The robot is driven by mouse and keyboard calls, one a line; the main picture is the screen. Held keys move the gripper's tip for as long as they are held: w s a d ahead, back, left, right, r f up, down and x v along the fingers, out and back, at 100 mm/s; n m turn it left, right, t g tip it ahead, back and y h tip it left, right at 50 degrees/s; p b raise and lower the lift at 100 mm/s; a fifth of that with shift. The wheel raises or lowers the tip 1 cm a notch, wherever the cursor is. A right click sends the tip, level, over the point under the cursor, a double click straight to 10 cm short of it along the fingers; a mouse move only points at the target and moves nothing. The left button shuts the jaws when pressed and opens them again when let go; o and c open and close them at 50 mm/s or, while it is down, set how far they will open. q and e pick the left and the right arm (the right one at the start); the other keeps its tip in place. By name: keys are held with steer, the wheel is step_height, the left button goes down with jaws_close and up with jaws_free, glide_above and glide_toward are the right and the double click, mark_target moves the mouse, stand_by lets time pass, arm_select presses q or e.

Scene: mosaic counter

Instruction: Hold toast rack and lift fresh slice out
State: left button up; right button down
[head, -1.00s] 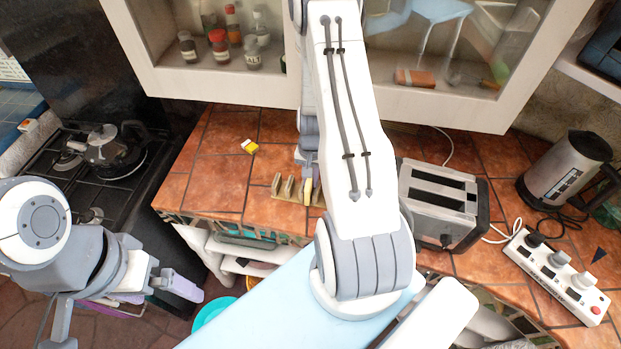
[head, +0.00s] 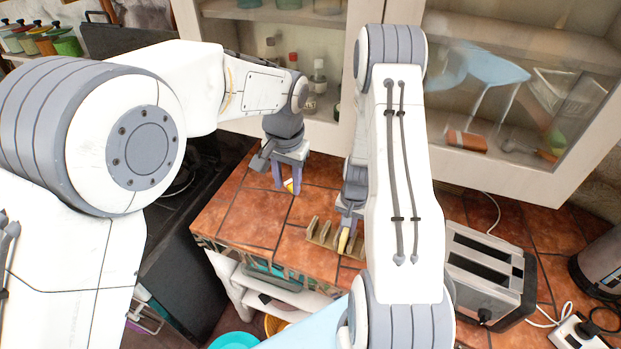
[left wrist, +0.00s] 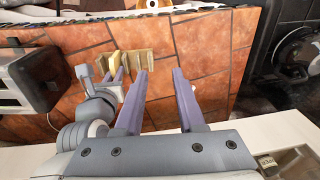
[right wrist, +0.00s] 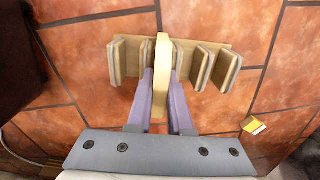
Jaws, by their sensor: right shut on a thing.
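The toast rack (head: 311,231) is a light wooden base with upright greyish-brown slabs, standing on the tiled counter; it also shows in the left wrist view (left wrist: 142,57). A pale yellow slice (right wrist: 161,58) stands upright among the slabs; it also shows in the head view (head: 343,240). My right gripper (right wrist: 160,80) is shut on this slice, one finger on each side. Whether the slice touches the base is hard to tell. My left gripper (head: 287,187) is open and empty over the counter to the left of the rack; the rack lies beside its fingers in the left wrist view (left wrist: 160,72).
A small yellow and white item (right wrist: 253,125) lies on the counter, partly behind my left fingers in the head view. A toaster (head: 487,270) stands right of the rack, with a kettle (head: 600,264) beyond. A glass-fronted cabinet (head: 490,160) rises behind the counter.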

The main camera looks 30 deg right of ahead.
arm_select(q)
steer(key=m, duration=0.1)
glide_toward(314, 221)
steer(key=shift+t, duration=0.4)
steer(key=f, duration=0.8)
steer(key=shift+w+f, duration=0.3)
steer(key=shift+w, duration=0.05)
jaws_close()
stand_by(0.5)
steer(key=shift+o, duration=1.6)
jaws_free()
steer(key=shift+d, duration=0.1)
jaws_close()
